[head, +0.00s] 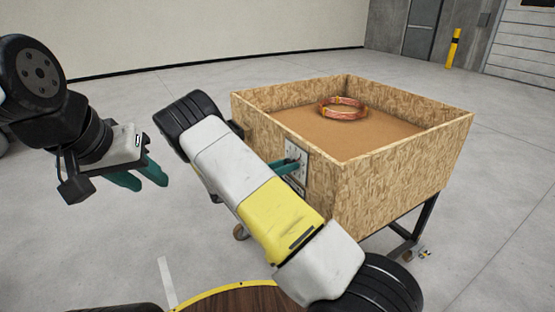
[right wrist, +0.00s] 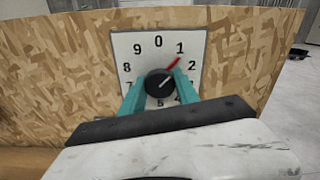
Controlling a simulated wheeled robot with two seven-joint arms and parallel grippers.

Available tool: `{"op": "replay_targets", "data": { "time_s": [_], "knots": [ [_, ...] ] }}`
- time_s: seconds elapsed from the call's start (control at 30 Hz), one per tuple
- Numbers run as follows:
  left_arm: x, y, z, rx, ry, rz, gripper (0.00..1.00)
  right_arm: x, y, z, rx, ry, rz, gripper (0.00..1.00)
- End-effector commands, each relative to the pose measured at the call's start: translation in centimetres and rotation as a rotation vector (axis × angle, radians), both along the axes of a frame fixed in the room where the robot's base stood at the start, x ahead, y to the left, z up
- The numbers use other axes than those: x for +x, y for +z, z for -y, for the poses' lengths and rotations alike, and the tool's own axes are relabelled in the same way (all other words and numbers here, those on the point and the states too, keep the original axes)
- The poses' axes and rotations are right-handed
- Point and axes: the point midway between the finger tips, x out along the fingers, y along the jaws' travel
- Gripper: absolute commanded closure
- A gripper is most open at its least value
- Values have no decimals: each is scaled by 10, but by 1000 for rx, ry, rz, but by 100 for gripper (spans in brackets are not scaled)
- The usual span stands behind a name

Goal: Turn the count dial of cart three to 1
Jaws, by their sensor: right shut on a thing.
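The count dial is a white plate (right wrist: 136,48) with black digits on the cart's wooden side, and it also shows in the head view (head: 297,152). Its round black knob (right wrist: 158,84) has a red pointer (right wrist: 174,64) aimed up and right, close to the 1 and slightly toward the 2. My right gripper (right wrist: 160,88) is shut on the knob, its green fingers at either side; they cover some lower digits. In the head view my right gripper (head: 291,167) reaches the plate. My left gripper (head: 152,184) is open and empty, left of the cart.
The cart (head: 400,185) is an open chipboard box on a dark wheeled frame. A copper coil (head: 342,108) lies inside on its brown floor. A round dark wooden top with a yellow rim (head: 225,289) is at the bottom. Grey floor around the cart is clear.

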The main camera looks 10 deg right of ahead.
Motion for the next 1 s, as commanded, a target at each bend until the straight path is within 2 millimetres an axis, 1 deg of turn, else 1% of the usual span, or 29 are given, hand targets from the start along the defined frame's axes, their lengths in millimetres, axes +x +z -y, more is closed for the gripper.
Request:
{"op": "replay_targets", "data": {
  "time_s": [0.1, 0.3, 0.83, 0.87, 0.93, 0.97, 1.0],
  "knots": [
    [0, 0, 0, 0, 0, 0, 64, 0, 0, -1, -19, 2, -58, 100],
    [0, 0, 0, 0, 0, 0, 64, 0, -1, -1, -42, 2, -122, 100],
    [0, 0, 0, 0, 0, 0, 64, 0, -1, -1, -50, 2, -146, 100],
    [0, 0, 0, 0, 0, 0, 64, 0, -1, -1, -50, 3, -146, 57],
    [0, 0, 0, 0, 0, 0, 64, 0, -1, -1, -50, 2, -145, 43],
    [0, 0, 0, 0, 0, 0, 64, 0, -1, -1, -50, 2, -145, 41],
    [0, 0, 0, 0, 0, 0, 64, 0, 0, -1, -51, 2, -144, 41]
  ]
}}
